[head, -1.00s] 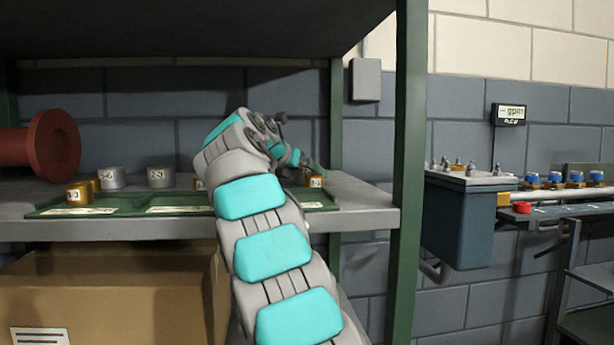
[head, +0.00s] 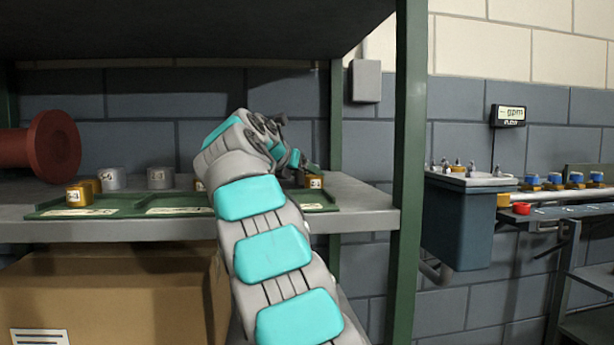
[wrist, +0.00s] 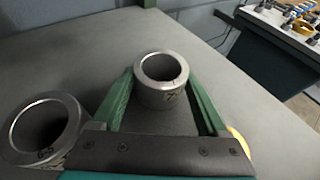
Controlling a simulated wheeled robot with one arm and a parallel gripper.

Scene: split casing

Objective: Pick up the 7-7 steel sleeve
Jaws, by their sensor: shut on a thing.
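The steel sleeve (wrist: 160,82) is a short grey ring standing upright in the wrist view, with a dark 7 partly readable on its side. My gripper (wrist: 161,76) has its two green fingers on either side of this sleeve, shut on it. The sleeve's base is close to the grey shelf surface; I cannot tell whether it touches. In the head view my gripper (head: 298,162) is over the right part of the shelf, and my arm hides the held sleeve.
A larger steel sleeve (wrist: 47,128) stands left of my gripper. In the head view, steel sleeves (head: 160,178) and a brass block (head: 77,196) stand at left, and another brass piece (head: 315,181) at right. The green post (head: 407,170) and upper shelf (head: 180,30) bound the space.

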